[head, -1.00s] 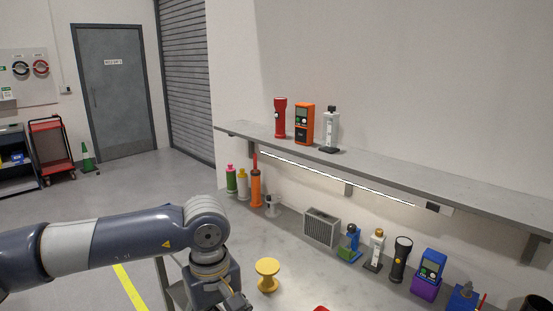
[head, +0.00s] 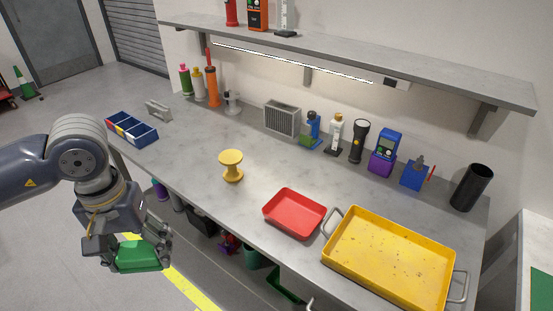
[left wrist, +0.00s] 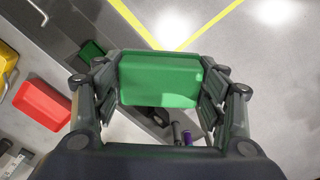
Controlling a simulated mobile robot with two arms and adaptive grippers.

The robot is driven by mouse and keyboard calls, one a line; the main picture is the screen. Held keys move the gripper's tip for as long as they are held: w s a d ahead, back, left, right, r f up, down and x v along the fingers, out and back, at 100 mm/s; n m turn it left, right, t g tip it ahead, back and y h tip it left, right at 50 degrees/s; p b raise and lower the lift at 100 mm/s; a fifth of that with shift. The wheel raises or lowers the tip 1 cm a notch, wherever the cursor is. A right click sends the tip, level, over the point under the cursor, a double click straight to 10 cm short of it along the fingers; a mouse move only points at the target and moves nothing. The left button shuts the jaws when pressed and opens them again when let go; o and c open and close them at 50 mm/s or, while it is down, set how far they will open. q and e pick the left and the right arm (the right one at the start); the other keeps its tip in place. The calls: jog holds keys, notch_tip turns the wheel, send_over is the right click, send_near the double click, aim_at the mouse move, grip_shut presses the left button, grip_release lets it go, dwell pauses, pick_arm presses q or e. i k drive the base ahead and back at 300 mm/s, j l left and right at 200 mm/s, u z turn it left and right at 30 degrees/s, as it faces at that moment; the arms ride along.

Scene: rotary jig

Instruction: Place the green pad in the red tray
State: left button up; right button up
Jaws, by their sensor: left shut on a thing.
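The green pad (head: 139,256) is a flat green block held between the fingers of my left gripper (head: 140,248), in front of the workbench and over the floor. In the left wrist view the pad (left wrist: 160,80) fills the space between both fingers of the gripper (left wrist: 160,95), which is shut on it. The red tray (head: 294,213) is empty on the bench, to the right of the gripper in the head view. It also shows at the left of the left wrist view (left wrist: 42,103). My right gripper is in neither view.
A yellow tray (head: 390,258) with handles lies right of the red tray. A yellow spool (head: 232,166) stands left of it. A blue divided bin (head: 132,132) sits at the bench's left end. Bottles, a torch (head: 359,141) and devices line the back beneath a shelf (head: 340,50).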

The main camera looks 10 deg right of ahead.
aim_at(294, 217)
jog(key=i+j, duration=0.15)
jog(key=j, duration=0.2)
jog(key=i+j, duration=0.15)
jog(key=j, duration=0.2)
jog(key=i+j, duration=0.15)
jog(key=j, duration=0.2)
jog(key=j+z, duration=0.15)
jog(key=z, duration=0.25)
jog(key=i+j+z, duration=0.1)
jog(key=z, duration=0.35)
jog(key=j+z, duration=0.25)
jog(key=z, duration=1.45)
